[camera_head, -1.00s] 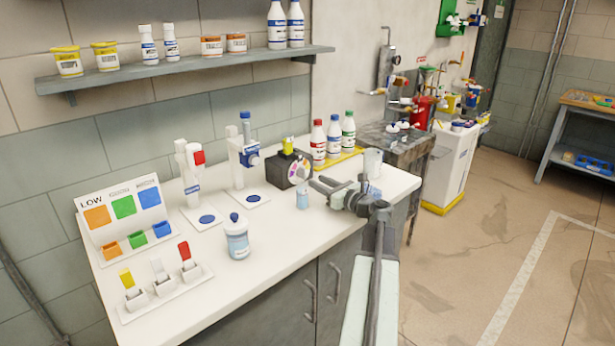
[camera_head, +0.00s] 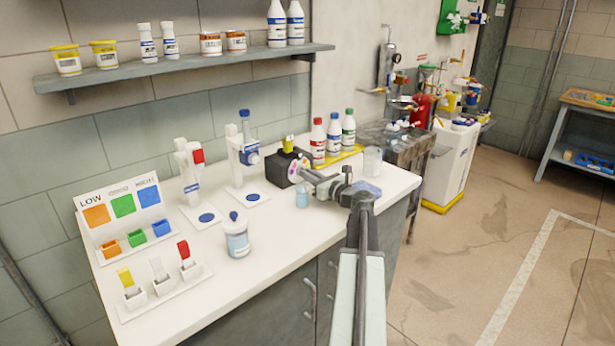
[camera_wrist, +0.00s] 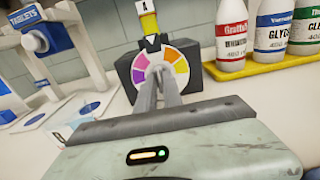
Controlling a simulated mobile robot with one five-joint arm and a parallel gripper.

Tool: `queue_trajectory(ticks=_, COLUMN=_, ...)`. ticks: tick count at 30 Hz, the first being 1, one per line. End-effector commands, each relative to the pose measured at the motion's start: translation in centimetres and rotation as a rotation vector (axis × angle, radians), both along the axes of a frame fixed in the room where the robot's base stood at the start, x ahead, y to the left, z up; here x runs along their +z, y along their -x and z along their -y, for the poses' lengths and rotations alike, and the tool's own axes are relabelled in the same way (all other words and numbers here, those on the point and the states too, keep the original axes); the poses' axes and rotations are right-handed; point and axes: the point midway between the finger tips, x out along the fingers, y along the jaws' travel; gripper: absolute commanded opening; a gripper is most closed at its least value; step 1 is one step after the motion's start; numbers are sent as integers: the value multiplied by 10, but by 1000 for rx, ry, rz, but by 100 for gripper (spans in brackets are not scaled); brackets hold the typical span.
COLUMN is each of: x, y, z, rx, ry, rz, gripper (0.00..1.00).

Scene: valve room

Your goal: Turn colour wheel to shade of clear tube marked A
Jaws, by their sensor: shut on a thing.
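The colour wheel (camera_wrist: 182,60) is a disc with purple, pink, orange and yellow segments on the front of a black box (camera_wrist: 126,72). In the head view the wheel (camera_head: 296,166) faces right, partly behind my gripper. A clear tube (camera_wrist: 149,23) with yellow contents and a label marked A stands upright on top of the box. My gripper (camera_wrist: 160,72) is shut on the middle of the colour wheel. Its fingers hide the wheel's centre and lower part; in the head view my gripper (camera_head: 311,177) reaches it from the right.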

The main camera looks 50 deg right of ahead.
Motion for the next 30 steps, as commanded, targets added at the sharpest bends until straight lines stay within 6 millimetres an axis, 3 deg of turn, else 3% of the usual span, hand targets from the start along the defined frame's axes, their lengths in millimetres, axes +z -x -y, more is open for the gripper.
queue_trajectory(ticks=8, x=-1, y=-5, z=1, rx=22, ry=62, rz=-8, gripper=0)
queue_trajectory(ticks=30, x=-1, y=-5, z=1, rx=17, ry=553, rz=-44, gripper=0)
